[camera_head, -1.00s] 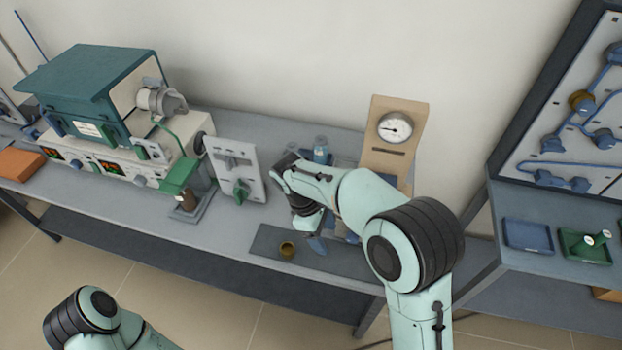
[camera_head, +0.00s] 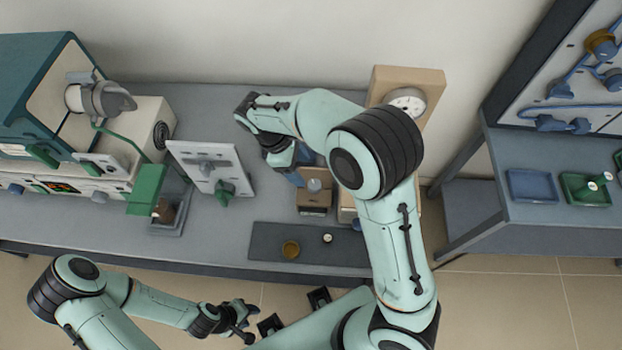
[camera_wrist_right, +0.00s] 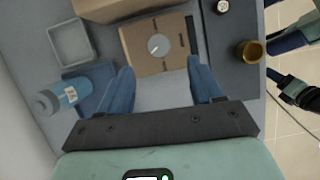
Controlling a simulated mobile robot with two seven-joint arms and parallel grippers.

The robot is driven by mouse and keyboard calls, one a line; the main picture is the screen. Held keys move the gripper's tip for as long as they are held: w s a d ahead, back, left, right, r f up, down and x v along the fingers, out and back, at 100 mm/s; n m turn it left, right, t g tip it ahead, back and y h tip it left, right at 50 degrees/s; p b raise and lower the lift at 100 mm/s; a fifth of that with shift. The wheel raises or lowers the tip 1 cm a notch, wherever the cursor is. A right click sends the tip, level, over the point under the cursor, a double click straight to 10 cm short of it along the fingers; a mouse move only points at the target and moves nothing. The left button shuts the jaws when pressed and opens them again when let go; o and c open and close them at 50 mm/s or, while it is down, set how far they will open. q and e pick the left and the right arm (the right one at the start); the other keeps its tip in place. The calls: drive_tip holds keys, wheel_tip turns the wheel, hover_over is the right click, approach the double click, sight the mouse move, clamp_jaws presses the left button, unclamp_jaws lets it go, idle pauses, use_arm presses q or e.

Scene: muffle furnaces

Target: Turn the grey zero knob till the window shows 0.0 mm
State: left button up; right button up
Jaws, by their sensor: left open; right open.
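The grey zero knob (camera_wrist_right: 157,45) is a round disc with a pale pointer mark on a brown box (camera_wrist_right: 142,62) in the right wrist view. A dark narrow slot (camera_wrist_right: 191,35) beside it may be the window; no reading is legible. In the head view the knob (camera_head: 314,185) sits on the small brown box (camera_head: 314,200). My right gripper (camera_wrist_right: 163,84) is open and empty, its blue fingers spread apart on the knob's near side, short of it. In the head view my right gripper (camera_head: 294,172) is partly hidden by its arm. My left gripper (camera_head: 245,322) is open, in front of the bench.
A dial gauge (camera_head: 408,102) on a tan stand is partly behind my right arm. A grey panel (camera_head: 207,168) with a green knob and a furnace (camera_head: 40,95) stand left.

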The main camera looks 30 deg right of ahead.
sight(314, 184)
drive_tip(key=b+x, duration=0.1)
drive_tip(key=x, duration=0.7)
drive_tip(key=shift+d+f, duration=0.1)
drive_tip(key=shift+f, duration=0.25)
drive_tip(key=c, duration=1.1)
